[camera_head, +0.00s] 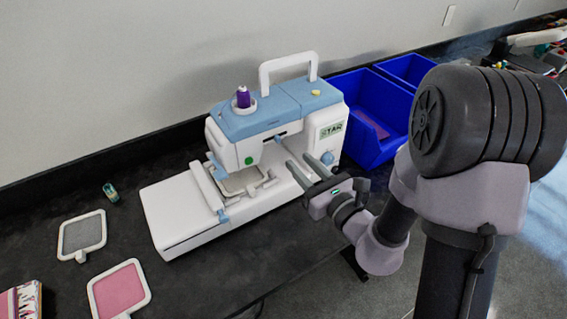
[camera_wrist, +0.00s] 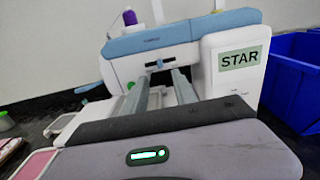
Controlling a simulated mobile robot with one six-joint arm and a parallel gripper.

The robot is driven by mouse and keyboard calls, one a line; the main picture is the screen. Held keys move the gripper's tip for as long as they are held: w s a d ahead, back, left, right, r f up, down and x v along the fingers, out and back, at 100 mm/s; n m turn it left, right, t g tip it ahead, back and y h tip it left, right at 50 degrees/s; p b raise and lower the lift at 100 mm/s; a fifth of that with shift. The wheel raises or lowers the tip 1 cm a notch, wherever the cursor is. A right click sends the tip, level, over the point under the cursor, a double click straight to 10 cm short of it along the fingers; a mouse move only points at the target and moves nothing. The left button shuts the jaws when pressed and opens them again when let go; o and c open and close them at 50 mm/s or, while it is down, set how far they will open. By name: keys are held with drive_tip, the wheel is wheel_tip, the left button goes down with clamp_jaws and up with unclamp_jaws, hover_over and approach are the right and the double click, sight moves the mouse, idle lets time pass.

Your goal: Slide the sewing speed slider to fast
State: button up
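The white and light-blue sewing machine (camera_head: 262,119) stands on the dark table; its upper front also shows in the wrist view (camera_wrist: 130,68). A small blue slider knob in a dark slot (camera_wrist: 159,65) is on its front, just beyond my fingertips; it is small in the head view (camera_head: 281,138). I cannot read its speed marks. My gripper (camera_head: 299,160) is in front of the machine's right half, fingers pointing at the front face. In the wrist view the two fingers (camera_wrist: 160,76) are apart with nothing between them. I cannot tell whether they touch the machine.
Blue bins (camera_head: 368,148) stand to the right of the machine. A grey hoop (camera_head: 82,236), a pink hoop (camera_head: 119,291) and a small spool (camera_head: 111,193) lie at the left. A purple thread spool (camera_head: 243,97) and a raised handle (camera_head: 289,65) top the machine.

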sight(279, 141)
drive_tip(key=x, duration=0.8)
drive_tip(key=shift+w+a+p, duration=0.3)
drive_tip(key=shift+p, duration=0.1)
drive_tip(key=shift+c, duration=0.2)
clamp_jaws()
idle(0.6)
